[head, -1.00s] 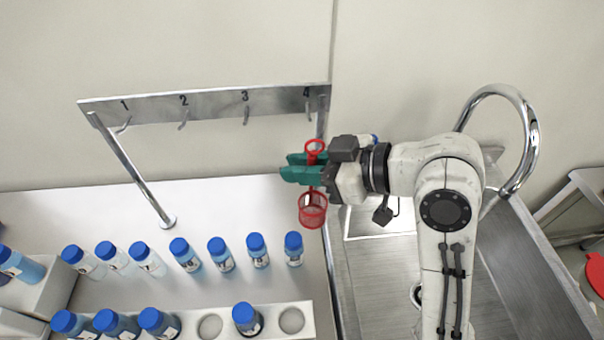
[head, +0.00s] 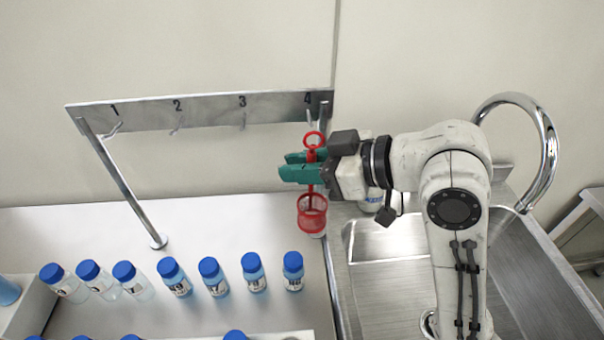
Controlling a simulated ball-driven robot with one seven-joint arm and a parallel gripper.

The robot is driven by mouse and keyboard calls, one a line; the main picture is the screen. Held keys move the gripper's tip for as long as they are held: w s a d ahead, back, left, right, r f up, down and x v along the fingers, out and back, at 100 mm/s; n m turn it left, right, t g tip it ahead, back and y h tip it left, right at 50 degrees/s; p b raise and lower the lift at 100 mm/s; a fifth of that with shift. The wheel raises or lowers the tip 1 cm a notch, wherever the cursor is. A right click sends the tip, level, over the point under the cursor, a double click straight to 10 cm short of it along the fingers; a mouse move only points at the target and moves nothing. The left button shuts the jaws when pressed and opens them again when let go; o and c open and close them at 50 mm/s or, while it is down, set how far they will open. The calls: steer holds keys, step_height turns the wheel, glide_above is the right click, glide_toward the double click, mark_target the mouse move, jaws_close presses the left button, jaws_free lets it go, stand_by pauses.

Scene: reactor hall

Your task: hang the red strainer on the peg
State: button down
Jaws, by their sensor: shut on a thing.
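The red strainer (head: 312,213) hangs upright from my gripper (head: 300,166), with its mesh basket low and its ring handle at the top. My gripper's green fingers are shut on the strainer's stem, between ring and basket. In the picture the ring is just below the peg under number 4 (head: 309,117). I cannot tell from this view how far the ring is from that peg in depth.
Several blue-capped bottles (head: 213,277) stand in a row on the white counter below the rail. A steel sink (head: 385,290) with a curved tap (head: 550,150) is at the right. The rail's slanted leg (head: 125,185) meets the counter at left. A bottle rack is partly cut off below.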

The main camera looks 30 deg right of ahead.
steer(key=w, duration=0.1)
steer(key=w+d, duration=0.1)
steer(key=w, duration=0.1)
steer(key=w+d+f, duration=0.1)
steer(key=shift+w+f, duration=0.1)
steer(key=shift+w, duration=0.3)
stand_by(0.4)
steer(key=shift+d, duration=0.1)
stand_by(0.4)
steer(key=c, duration=1.1)
jaws_free()
steer(key=shift+d, duration=0.1)
steer(key=shift+o, duration=0.6)
steer(key=shift+s+d+b, duration=0.1)
steer(key=shift+b, duration=0.2)
steer(key=b+v, duration=0.1)
steer(key=v, duration=0.9)
steer(key=shift+s+r, duration=0.2)
steer(key=shift+r, duration=0.05)
